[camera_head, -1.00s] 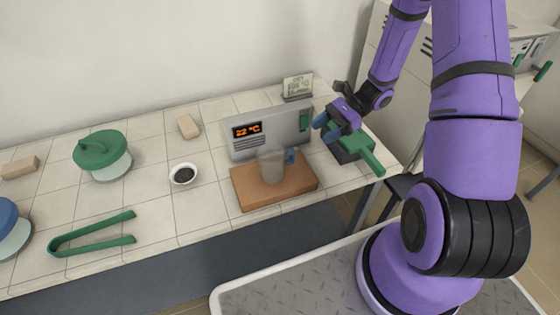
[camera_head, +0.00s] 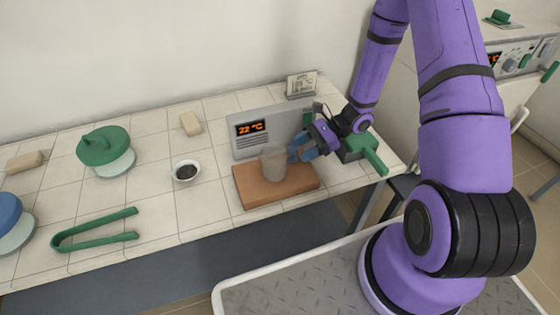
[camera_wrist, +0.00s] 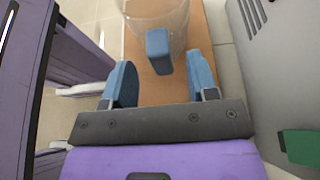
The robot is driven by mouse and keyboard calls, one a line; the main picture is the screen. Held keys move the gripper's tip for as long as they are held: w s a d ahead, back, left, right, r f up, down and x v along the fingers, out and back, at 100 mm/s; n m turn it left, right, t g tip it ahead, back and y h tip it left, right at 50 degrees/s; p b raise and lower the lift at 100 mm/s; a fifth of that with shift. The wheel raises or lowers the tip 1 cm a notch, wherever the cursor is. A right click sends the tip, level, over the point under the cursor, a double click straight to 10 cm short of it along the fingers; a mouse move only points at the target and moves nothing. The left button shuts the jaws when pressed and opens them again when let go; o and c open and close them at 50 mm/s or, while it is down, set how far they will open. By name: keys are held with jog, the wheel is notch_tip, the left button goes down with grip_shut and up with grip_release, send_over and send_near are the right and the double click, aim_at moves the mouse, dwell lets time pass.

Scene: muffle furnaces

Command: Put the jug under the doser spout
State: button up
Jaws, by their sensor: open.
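The jug (camera_head: 273,163) is a clear, greyish beaker-like vessel standing upright on a brown board (camera_head: 262,195) in front of a grey unit with an orange "22 °C" display. Its blue handle (camera_wrist: 158,52) points towards my gripper in the wrist view. My gripper (camera_head: 298,150) is open at the jug's right side. In the wrist view my gripper (camera_wrist: 160,82) has one blue finger on each side of the handle, with the handle's end at or just beyond the tips. I cannot tell whether they touch. I cannot make out a doser spout for certain.
The grey display unit (camera_head: 250,141) stands close behind the jug. A green-handled block (camera_head: 358,148) lies right of the board. A small dark-filled bowl (camera_head: 186,171), green tongs (camera_head: 95,230) and a green-lidded jar (camera_head: 106,151) stand to the left. Bare tiles lie between them.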

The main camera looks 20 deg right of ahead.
jog(key=shift+x, duration=1.4)
jog(key=shift+c, duration=0.2)
grip_shut()
jog(key=shift+r, duration=0.15)
